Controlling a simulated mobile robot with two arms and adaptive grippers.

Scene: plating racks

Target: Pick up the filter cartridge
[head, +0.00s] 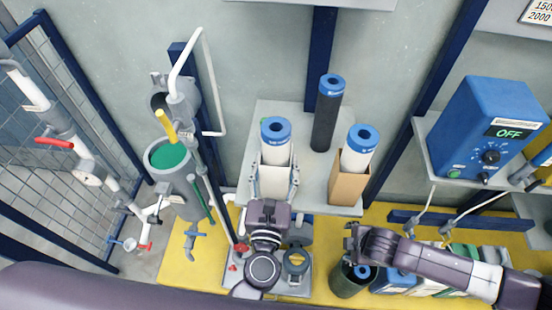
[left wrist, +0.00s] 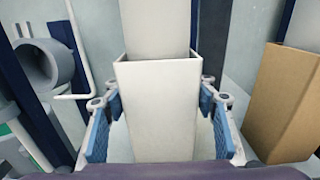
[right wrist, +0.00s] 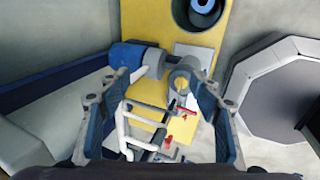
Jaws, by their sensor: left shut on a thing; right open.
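A white filter cartridge with a blue end cap (head: 277,130) stands upright in an open-topped white box (head: 273,182) on the grey shelf. My left gripper (head: 274,175) is shut on this white box, with a finger on each side. In the left wrist view, the blue finger pads flank the box (left wrist: 158,110) and the cartridge (left wrist: 156,28) rises from it. A dark cartridge with a blue cap (head: 325,112) stands behind. Another white cartridge (head: 359,148) stands in a brown box (head: 348,188). My right gripper (head: 352,240) is open and empty.
A dark round bin (head: 349,284) with a blue-ended thing inside is below my right gripper. Pipes and a green-filled grey vessel (head: 168,156) stand left. A blue control unit reading OFF (head: 490,128) is at right. The grey shelf (head: 310,170) is bare between the boxes.

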